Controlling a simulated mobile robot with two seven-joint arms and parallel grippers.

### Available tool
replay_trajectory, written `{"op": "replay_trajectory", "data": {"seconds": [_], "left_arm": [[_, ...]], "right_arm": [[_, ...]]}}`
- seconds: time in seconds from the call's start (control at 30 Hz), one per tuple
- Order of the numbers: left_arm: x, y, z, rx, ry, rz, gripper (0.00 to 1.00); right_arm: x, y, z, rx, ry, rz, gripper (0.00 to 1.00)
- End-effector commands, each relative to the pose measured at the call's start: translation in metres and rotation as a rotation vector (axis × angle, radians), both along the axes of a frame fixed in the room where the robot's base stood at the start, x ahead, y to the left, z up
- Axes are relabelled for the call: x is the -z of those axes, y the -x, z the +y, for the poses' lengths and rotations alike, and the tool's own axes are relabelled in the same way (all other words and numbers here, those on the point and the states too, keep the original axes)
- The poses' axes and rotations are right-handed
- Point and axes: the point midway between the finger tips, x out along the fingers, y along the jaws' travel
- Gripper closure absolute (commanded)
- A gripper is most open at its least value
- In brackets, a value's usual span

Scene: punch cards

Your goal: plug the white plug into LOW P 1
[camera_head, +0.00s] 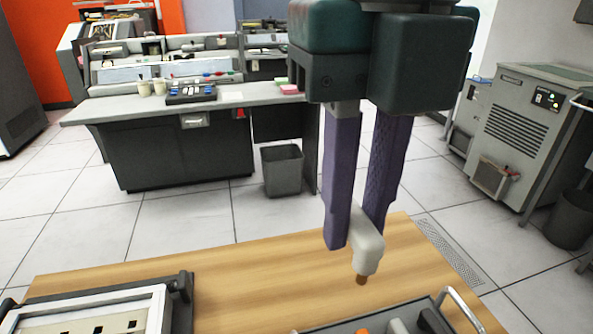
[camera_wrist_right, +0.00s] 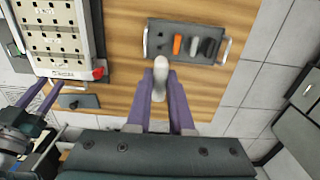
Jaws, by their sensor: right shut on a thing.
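My right gripper (camera_head: 354,238) has purple fingers shut on the white plug (camera_head: 368,242), whose brown tip points down. It holds the plug above the wooden table, and the right wrist view shows the white plug (camera_wrist_right: 160,78) between the fingers. A white-framed panel (camera_wrist_right: 83,20) with rows of dark holes lies at upper left of that view. Its frame (camera_head: 155,309) also shows at lower left in the head view. The LOW P 1 label is not readable in either view. My left gripper (camera_wrist_right: 36,98) is at the left of the wrist view, fingers apart and empty.
A dark tray (camera_wrist_right: 155,25) holds orange, grey and black plugs and has metal handles. A small dark plate (camera_wrist_right: 78,101) and a red knob (camera_wrist_right: 99,73) are near the panel. The wooden table (camera_head: 260,270) is clear between panel and tray. A console desk (camera_head: 170,105) stands beyond.

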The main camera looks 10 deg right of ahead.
Motion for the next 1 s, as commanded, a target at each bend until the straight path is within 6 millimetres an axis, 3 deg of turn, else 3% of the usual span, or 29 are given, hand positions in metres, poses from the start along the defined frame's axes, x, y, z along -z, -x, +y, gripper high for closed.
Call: {"op": "replay_trajectory", "data": {"seconds": [0.6,1.0], "left_arm": [[-0.023,0.000,0.002,0.004,-0.007,0.000,0.58],[-0.022,0.000,0.003,0.007,-0.011,-0.001,0.58]], "right_arm": [[-0.035,0.000,0.000,-0.001,0.000,0.000,1.00],[-0.035,0.000,0.000,0.003,-0.001,0.001,1.00]]}}
